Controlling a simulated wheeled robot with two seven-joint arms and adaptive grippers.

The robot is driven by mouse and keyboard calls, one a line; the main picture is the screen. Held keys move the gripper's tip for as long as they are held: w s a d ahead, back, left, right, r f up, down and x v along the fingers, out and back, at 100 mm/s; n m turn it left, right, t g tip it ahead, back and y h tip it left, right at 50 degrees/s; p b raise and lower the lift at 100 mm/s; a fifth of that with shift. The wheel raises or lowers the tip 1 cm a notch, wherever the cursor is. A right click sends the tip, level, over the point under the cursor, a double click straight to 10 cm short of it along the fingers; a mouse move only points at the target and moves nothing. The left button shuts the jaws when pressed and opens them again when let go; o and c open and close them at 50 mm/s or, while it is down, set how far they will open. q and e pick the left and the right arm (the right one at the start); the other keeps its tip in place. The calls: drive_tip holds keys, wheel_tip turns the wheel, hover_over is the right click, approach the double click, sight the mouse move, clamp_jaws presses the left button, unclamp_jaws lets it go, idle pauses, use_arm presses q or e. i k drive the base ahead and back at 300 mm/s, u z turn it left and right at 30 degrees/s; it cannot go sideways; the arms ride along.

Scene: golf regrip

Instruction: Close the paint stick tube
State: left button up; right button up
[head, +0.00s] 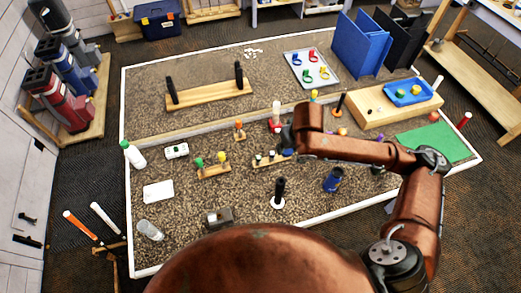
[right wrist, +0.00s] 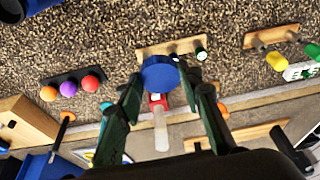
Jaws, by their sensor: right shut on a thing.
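My right gripper (head: 289,139) reaches over the middle of the table in the head view. In the right wrist view its two green fingers (right wrist: 167,96) are shut on a round blue piece (right wrist: 159,73) that looks like a cap, held off the table. A white tube with a red band (head: 276,116) stands just beyond the gripper. In the right wrist view this tube (right wrist: 159,126) is partly hidden behind the blue piece; I cannot tell whether they touch. A dark blue tube (head: 333,180) stands apart, nearer the front. My left gripper is out of view.
A wooden rack with small pegs (head: 270,160) stands left of the gripper. A rack with yellow and green tops (head: 213,171) is further left. A black-handled piece on a white base (head: 279,193) stands in front.

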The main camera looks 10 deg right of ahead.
sight(144, 226)
drive_tip(key=u, duration=3.65)
drive_tip(key=k, duration=0.7)
drive_tip(key=z, duration=1.65)
